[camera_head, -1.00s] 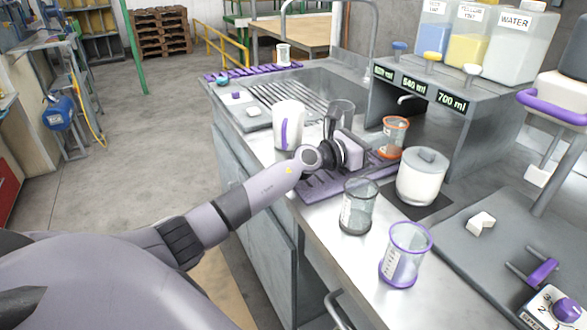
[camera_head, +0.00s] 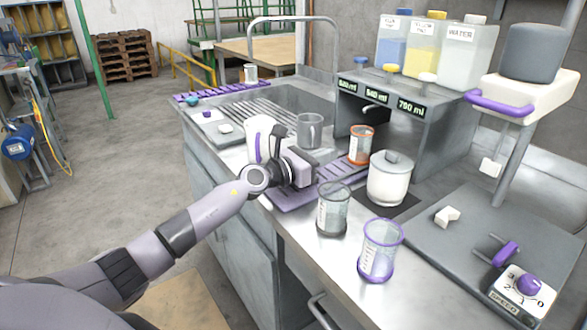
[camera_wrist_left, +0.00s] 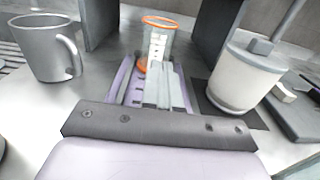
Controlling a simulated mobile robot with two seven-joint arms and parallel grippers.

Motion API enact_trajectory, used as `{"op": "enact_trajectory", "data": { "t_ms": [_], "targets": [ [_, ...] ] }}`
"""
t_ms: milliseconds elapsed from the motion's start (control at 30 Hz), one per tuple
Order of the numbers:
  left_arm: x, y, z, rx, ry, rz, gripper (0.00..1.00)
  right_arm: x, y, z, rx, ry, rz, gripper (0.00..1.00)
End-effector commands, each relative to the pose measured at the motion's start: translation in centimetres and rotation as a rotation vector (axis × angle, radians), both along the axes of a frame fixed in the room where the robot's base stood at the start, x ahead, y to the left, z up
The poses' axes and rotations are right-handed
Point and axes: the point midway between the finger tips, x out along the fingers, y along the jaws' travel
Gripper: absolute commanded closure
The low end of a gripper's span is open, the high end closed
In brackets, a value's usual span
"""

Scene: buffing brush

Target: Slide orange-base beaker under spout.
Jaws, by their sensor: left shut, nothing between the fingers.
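The orange-base beaker (camera_head: 361,144) is clear, with orange at rim and base. It stands upright at the far end of the purple slatted mat (camera_head: 285,198), in front of the dispenser stand (camera_head: 425,118). A spout (camera_head: 371,108) hangs under the stand's shelf, behind the beaker. My left gripper (camera_head: 314,166) is low over the mat, left of the beaker and pointing towards it. In the left wrist view, its shut fingers (camera_wrist_left: 160,88) point at the beaker (camera_wrist_left: 158,45), whose lower part they partly cover. Whether they touch it is unclear. My right gripper is out of view.
A white lidded pot (camera_head: 389,182) stands close right of the beaker. A dark-rimmed beaker (camera_head: 333,212) and a purple-rimmed beaker (camera_head: 381,252) stand nearer the counter's front.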

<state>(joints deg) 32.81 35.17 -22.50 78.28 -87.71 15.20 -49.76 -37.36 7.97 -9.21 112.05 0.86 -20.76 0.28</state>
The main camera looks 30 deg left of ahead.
Motion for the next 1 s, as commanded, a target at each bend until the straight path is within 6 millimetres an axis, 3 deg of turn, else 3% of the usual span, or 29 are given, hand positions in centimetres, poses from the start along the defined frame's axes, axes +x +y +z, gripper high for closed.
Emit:
{"op": "enact_trajectory", "data": {
  "t_ms": [200, 400, 633, 1000],
  "targets": [
    [-3.6, 1.5, -0.1, 0.002, 0.002, 0.000, 1.00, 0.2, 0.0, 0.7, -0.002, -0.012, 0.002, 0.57],
    [-6.0, 2.5, -0.1, 0.000, 0.002, 0.000, 1.00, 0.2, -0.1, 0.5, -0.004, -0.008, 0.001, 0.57],
    [-7.2, 3.0, 0.0, 0.000, 0.000, 0.000, 1.00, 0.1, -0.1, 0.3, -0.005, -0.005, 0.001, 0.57],
    [-7.3, 3.0, 0.1, -0.001, -0.001, 0.000, 1.00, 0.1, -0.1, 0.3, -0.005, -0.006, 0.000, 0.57]
  ]
}}
